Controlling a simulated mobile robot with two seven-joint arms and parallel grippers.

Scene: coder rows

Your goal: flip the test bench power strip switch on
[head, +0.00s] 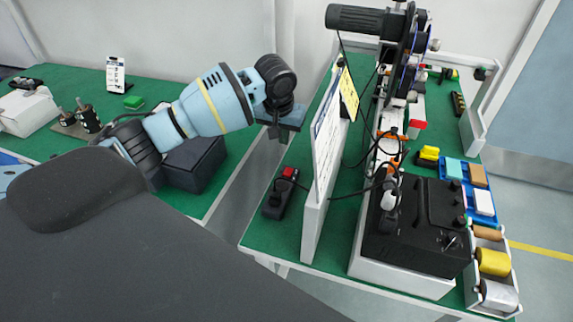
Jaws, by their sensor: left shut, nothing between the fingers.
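A small black power strip (280,196) lies on the green test bench (262,226) near its left edge, left of a white upright panel. It has a red switch (289,173) at its far end and a black plug nearer to me. Whether the switch is on or off is too small to tell. My left arm reaches in from the left, and my left gripper (275,131) is shut and empty. In the picture it is above the power strip and clearly apart from it. My right gripper is out of view.
The white panel (312,215) stands right beside the strip. A black cable crosses from the strip to a black device (415,225) on the right. Another green table (60,85) is at the left, with a gap between the two. A dark box (195,163) sits there.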

